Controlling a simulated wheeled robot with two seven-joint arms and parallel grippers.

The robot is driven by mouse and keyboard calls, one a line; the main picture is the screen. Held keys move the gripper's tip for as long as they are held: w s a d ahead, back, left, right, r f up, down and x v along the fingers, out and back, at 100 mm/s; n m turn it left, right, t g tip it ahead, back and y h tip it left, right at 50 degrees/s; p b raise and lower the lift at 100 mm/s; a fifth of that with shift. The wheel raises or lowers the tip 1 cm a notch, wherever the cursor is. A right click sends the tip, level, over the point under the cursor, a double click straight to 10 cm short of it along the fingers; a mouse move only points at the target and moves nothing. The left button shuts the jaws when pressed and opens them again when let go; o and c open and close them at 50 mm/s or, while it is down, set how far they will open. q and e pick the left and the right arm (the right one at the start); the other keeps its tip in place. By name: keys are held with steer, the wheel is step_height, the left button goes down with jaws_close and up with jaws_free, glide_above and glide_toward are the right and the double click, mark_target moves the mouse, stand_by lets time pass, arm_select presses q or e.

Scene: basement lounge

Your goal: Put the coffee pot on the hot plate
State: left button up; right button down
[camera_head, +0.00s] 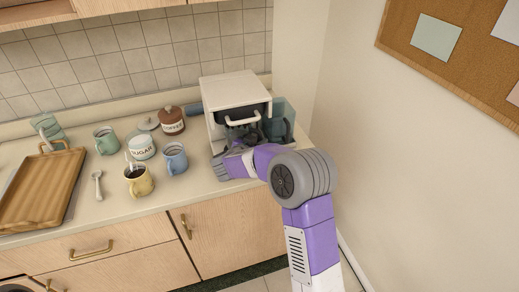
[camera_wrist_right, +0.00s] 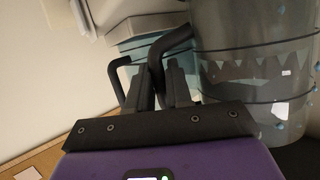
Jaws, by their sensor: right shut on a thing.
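The white coffee maker (camera_head: 235,92) stands on the counter against the back wall, with a dark opening facing front and a pale handle across it. My right arm reaches to its front; the arm hides much of the lower part and the hot plate. In the right wrist view my right gripper (camera_wrist_right: 173,75) is shut on the black handle (camera_wrist_right: 174,42) of the glass coffee pot (camera_wrist_right: 262,85). The pot's clear wall with dark bands fills the right of that view. In the head view I cannot clearly make out the pot or its exact contact with the machine.
A translucent teal container (camera_head: 285,108) is at the machine's right, near the side wall. Blue (camera_head: 175,160), yellow (camera_head: 139,182) and green (camera_head: 106,140) mugs, a sugar jar (camera_head: 142,147) and a coffee jar (camera_head: 171,121) stand left. A wooden tray (camera_head: 40,190) lies farther left.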

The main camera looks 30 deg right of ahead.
steer(key=shift+f, duration=0.15)
steer(key=c, duration=1)
jaws_free()
steer(key=shift+c, duration=0.2)
steer(key=p+v, duration=0.2)
steer(key=v, duration=1)
steer(key=shift+s, duration=0.1)
